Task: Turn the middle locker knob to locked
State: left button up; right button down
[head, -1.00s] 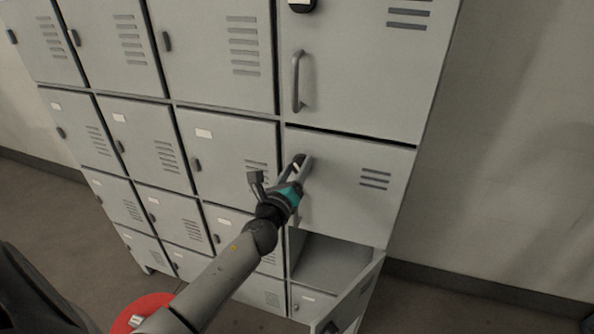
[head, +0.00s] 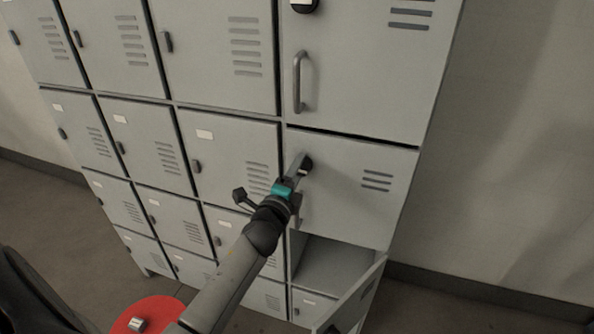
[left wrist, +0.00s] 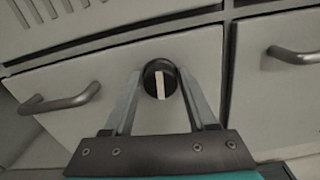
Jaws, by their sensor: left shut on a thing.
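The middle locker door (head: 345,195) is shut, in the right-hand column. Its round black knob (head: 307,163) is at the door's upper left, partly covered by my gripper. My left gripper (head: 302,166) is at the knob. In the left wrist view the knob (left wrist: 160,79) is between the fingertips, with a pale pointer bar that lies roughly in line with the fingers. The gripper is shut on the knob. My right gripper is in neither view.
Above is a shut door with a bar handle (head: 299,82) and another black knob (head: 304,5). Below, a door (head: 352,298) hangs open in front of a compartment (head: 335,262). A red round top (head: 150,309) at lower left bears a small grey object (head: 136,324). Smaller shut lockers fill the left.

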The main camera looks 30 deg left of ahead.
pick_arm(q)
jog(key=shift+n, duration=0.7)
jog(key=o, duration=1.4)
jog(key=shift+c, duration=0.2)
jog(key=v, duration=1.5)
jog(key=shift+b, duration=0.35)
jog(key=shift+s+f, duration=0.1)
jog(key=shift+s, duration=0.05)
